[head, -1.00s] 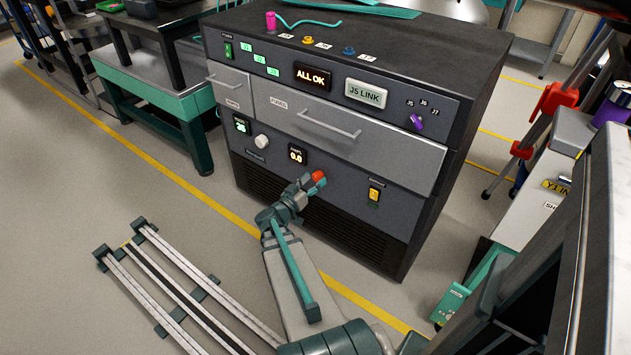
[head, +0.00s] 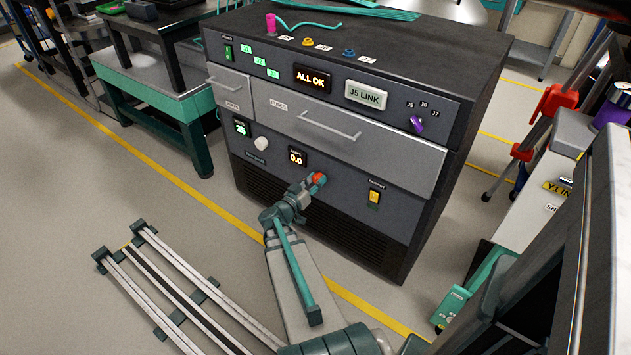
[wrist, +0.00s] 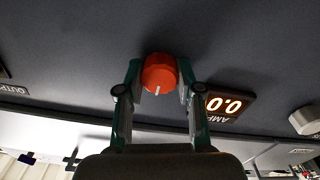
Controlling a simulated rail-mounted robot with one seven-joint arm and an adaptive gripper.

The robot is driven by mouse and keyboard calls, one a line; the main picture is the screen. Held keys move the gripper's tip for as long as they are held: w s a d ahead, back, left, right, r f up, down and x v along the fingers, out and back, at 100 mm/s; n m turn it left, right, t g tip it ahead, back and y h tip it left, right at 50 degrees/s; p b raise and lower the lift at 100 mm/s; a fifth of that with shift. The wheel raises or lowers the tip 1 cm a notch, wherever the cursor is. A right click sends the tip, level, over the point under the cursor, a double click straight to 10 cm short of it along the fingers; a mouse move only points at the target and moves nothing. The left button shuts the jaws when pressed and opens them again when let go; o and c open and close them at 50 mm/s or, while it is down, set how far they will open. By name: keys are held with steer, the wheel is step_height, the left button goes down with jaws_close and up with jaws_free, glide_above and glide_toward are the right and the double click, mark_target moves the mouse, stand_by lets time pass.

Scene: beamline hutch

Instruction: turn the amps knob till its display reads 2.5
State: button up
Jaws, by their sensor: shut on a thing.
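The amps knob is a red-orange round knob (head: 319,178) on the lower front panel of the dark cabinet. In the wrist view the knob (wrist: 159,74) sits between my gripper's two fingers, its white pointer line facing down in that picture. My gripper (head: 311,183) is shut on the knob, with a finger on either side (wrist: 160,85). The amps display (head: 298,157) is just left of the knob and reads 0.0. It also shows in the wrist view (wrist: 224,105), upside down and tilted.
A white knob (head: 261,143) and a green-lit display (head: 242,127) lie further left on the panel. A yellow output switch (head: 374,196) is to the right. Drawer handles (head: 330,126) stick out above.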

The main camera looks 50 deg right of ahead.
steer(key=shift+m, duration=0.4)
steer(key=m, duration=0.7)
steer(key=shift+f, duration=0.1)
steer(key=shift+m+b, duration=1.4)
steer(key=shift+m, duration=2.5)
steer(key=o, duration=1.2)
steer(key=shift+c, duration=0.2)
steer(key=shift+a, duration=0.15)
